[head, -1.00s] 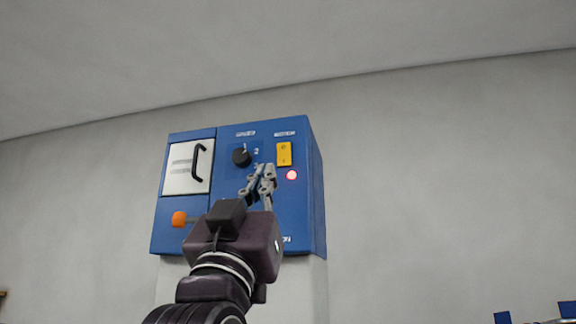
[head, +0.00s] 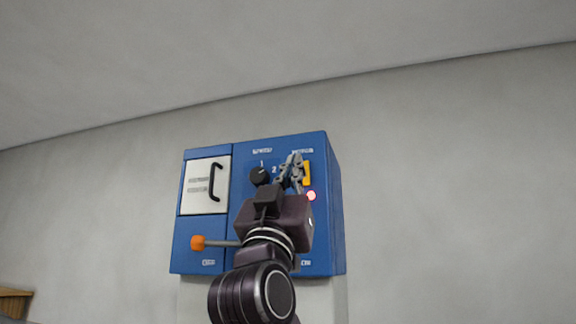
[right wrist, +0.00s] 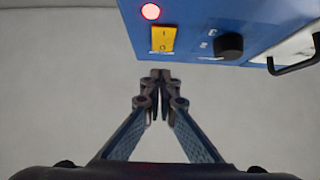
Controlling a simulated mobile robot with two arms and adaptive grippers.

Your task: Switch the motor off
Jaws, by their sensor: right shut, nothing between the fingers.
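A blue control box (head: 330,235) hangs on the wall ahead. On its front is a yellow rocker switch (head: 307,174), partly hidden behind my right gripper (head: 294,158) in the head view. A red lamp (head: 311,196) glows close below the switch. In the right wrist view the yellow switch (right wrist: 162,40) shows whole with two marks on it, beside the lit lamp (right wrist: 150,11). My right gripper is shut and empty; its tips (right wrist: 160,75) appear just below the switch in that view, apparently apart from it. My left gripper is not in view.
A black rotary knob (head: 259,176) with numbers sits left of the switch. A white panel (head: 198,199) with a black handle and a lever with an orange knob (head: 197,242) are further left. The wall around the box is bare. A wooden edge (head: 14,300) shows at lower left.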

